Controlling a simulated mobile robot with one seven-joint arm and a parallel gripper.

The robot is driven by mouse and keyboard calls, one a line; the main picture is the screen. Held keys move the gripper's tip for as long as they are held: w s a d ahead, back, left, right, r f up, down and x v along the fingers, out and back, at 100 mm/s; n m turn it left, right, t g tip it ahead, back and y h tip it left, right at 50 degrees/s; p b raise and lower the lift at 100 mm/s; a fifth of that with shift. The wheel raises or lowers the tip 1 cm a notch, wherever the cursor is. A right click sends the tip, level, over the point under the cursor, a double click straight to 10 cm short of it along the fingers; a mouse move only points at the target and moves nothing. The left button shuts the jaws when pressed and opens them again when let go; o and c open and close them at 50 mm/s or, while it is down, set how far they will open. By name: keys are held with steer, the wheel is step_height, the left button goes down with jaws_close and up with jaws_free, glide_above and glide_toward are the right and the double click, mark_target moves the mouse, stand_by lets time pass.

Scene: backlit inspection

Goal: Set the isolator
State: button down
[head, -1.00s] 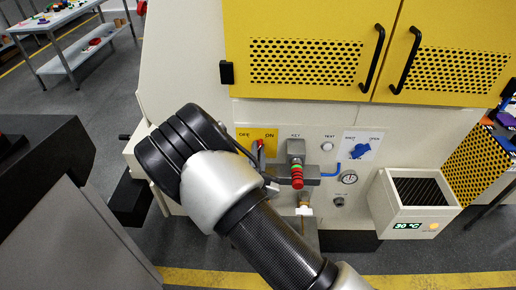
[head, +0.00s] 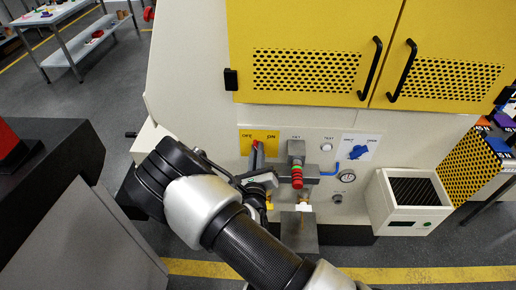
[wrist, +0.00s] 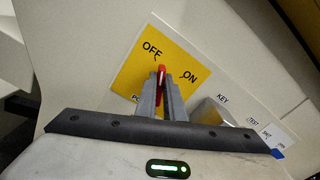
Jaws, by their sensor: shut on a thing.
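The isolator is a red handle (wrist: 162,69) on a yellow plate (wrist: 130,73) marked OFF and ON. In the wrist view the handle's visible tip lies below and between the two words. My gripper (wrist: 161,84) is shut on the handle, with one grey finger on each side of it. In the head view the red handle (head: 254,149) shows in front of the yellow plate (head: 270,148), below the words. My wrist and arm come up from below and hide its lower part.
A vented bin (head: 407,216) stands further right. Yellow doors (head: 310,30) are above.

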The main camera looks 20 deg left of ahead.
steer(key=shift+n+p, duration=0.55)
steer(key=shift+n, duration=1.15)
steer(key=shift+f+n, duration=0.1)
steer(key=shift+n, duration=0.2)
steer(key=c, duration=1.9)
jaws_free()
steer(key=shift+s, duration=0.1)
steer(key=shift+o, duration=0.2)
steer(key=shift+s, duration=0.1)
steer(key=v, duration=1.7)
steer(key=shift+s+a, duration=0.1)
steer(key=shift+a, duration=0.05)
